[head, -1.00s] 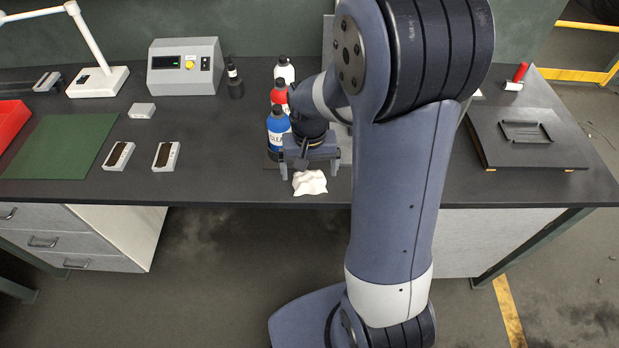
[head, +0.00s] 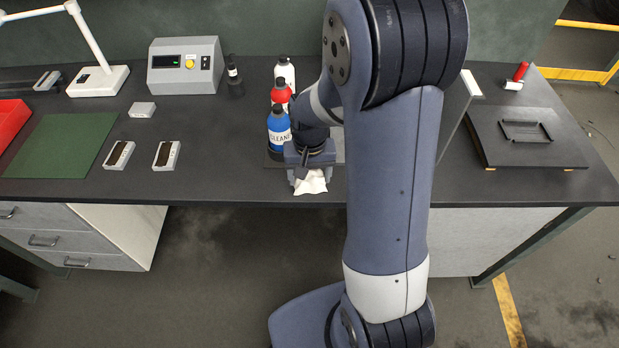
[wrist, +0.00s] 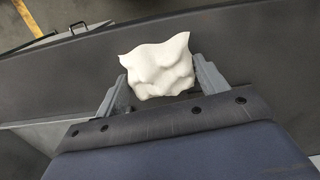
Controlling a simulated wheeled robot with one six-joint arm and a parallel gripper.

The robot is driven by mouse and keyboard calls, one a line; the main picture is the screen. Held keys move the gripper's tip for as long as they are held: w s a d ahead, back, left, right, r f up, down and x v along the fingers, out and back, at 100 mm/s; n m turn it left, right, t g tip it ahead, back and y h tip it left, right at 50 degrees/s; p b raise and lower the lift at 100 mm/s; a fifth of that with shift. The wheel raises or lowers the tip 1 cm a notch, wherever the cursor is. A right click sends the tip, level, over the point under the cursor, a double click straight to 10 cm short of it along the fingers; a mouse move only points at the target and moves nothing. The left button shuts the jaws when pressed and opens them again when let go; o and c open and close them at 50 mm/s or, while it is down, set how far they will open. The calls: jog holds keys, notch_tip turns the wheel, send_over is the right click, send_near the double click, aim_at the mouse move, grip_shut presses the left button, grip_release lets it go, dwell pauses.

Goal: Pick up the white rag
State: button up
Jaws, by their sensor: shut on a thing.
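The white rag (head: 312,183) is a crumpled cloth near the front edge of the dark bench top, in the middle of the head view. My gripper (head: 309,180) is over it and covers its back part. In the wrist view the rag (wrist: 158,66) sits between the two grey fingers of my gripper (wrist: 160,82), one on each side. The gripper is shut on the rag. I cannot tell whether the rag is lifted clear of the bench.
Two small white-framed blocks (head: 119,155) (head: 166,155) lie to the left. A dark flat case (head: 525,138) lies at the right.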

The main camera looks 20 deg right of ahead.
jog(key=shift+c, duration=0.6)
jog(key=shift+r, duration=0.1)
notch_tip(320, 180, up, 10)
jog(key=shift+f, duration=0.1)
